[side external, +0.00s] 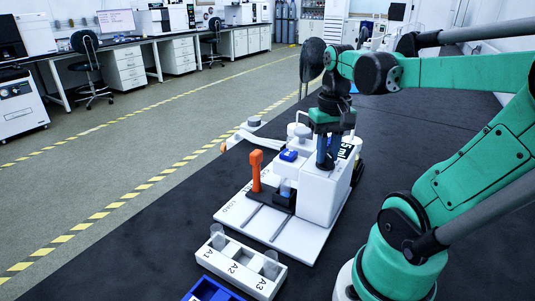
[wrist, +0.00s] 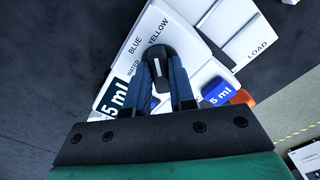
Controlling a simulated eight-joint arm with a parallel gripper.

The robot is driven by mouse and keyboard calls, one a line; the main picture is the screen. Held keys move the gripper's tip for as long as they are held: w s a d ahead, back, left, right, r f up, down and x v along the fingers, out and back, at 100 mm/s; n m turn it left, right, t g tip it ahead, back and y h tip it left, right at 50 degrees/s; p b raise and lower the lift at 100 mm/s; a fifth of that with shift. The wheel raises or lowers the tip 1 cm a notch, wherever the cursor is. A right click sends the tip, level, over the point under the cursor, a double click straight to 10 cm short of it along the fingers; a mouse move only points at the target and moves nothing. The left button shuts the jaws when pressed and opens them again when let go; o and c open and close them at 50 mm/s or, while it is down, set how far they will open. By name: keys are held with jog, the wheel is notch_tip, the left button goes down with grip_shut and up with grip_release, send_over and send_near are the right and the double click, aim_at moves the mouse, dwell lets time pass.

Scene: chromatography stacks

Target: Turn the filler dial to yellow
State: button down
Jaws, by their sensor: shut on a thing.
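The white filler (side external: 322,200) stands on a white base plate on the dark bench. Its black dial (wrist: 158,52) shows in the wrist view, with the printed words BLUE, YELLOW and WATER around its left and upper side. My gripper (wrist: 160,78) points down over the filler's top, its two dark blue fingers closed on either side of the dial. In the side view my gripper (side external: 326,160) hides the dial. The dial's rounded end lies just below the word YELLOW, but I cannot tell surely which word it points to.
An orange lever (side external: 256,170) and a blue block (side external: 289,155) are on the filler's left side. A white rack (side external: 238,268) marked A1 to A3 holds clear vials in front. A blue tray (side external: 208,292) lies at the bottom edge. Dark bench is clear to the left.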

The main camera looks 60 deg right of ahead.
jog(key=shift+m, duration=0.6)
jog(key=c, duration=0.7)
grip_release()
jog(key=shift+c, duration=0.2)
jog(key=shift+r, duration=2.8)
jog(key=w+a+f+n+t, duration=0.3)
jog(key=w+a+n, duration=0.2)
jog(key=a, duration=0.2)
jog(key=w+a+f+n+t, duration=0.3)
jog(key=w+a+n+t, duration=0.1)
jog(key=a, duration=0.3)
jog(key=shift+w+a+f+n, duration=0.25)
jog(key=shift+w+a+n, duration=0.05)
jog(key=shift+w+n, duration=0.1)
